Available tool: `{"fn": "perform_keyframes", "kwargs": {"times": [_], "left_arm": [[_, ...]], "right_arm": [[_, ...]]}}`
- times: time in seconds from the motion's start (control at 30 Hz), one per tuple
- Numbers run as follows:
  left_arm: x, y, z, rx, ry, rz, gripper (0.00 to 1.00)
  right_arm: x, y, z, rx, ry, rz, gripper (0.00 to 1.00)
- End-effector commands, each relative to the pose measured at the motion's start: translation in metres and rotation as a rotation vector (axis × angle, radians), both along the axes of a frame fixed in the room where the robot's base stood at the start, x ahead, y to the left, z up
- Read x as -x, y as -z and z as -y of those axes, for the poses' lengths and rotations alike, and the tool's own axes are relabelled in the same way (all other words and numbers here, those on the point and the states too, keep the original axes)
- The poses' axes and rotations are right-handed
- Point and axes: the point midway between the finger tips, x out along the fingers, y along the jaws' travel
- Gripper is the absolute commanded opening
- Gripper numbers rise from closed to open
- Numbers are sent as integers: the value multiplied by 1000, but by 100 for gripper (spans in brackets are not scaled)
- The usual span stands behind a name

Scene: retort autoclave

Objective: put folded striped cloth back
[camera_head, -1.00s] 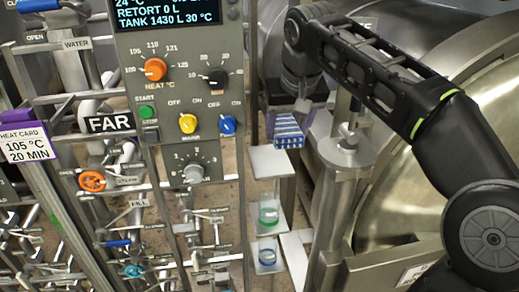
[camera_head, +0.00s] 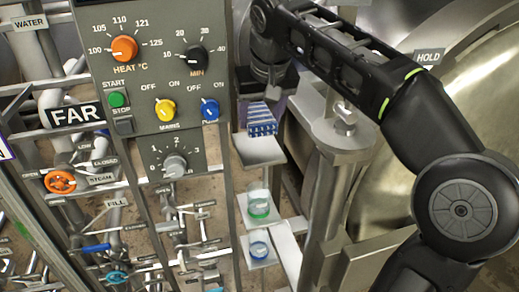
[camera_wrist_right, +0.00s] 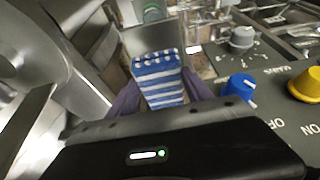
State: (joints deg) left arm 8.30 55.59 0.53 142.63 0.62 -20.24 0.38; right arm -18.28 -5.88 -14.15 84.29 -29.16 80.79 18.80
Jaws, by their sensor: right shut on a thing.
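The folded blue-and-white striped cloth (camera_head: 262,120) is held at the back edge of a small pale shelf plate (camera_head: 260,152) in the head view. I cannot tell whether it touches the plate. My right gripper (camera_head: 268,97) comes down from above and is shut on the cloth; its fingertips are hard to make out there. In the right wrist view, the cloth (camera_wrist_right: 158,72) sits between the two purple fingers of my right gripper (camera_wrist_right: 160,92), its striped end facing away. My left gripper is out of view.
Below the plate, lower shelves hold a green-banded glass (camera_head: 258,206) and a blue-ringed one (camera_head: 259,250). The control panel (camera_head: 150,75) with knobs is close on the left. A steel post with a round flange (camera_head: 344,130) and a large metal vessel (camera_head: 470,100) stand right.

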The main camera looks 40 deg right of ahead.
Motion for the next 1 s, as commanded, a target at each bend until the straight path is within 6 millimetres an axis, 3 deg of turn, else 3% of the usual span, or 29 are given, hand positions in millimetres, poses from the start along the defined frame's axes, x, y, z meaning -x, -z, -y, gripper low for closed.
{"fn": "perform_keyframes", "kwargs": {"times": [0.07,0.47,0.8,1.0], "left_arm": [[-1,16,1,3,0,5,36],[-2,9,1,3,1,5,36],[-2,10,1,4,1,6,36],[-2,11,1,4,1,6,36]], "right_arm": [[0,17,-1,0,-2,1,26],[0,21,0,0,0,1,26],[0,57,0,1,-2,0,26],[0,58,0,1,-1,1,26]]}}
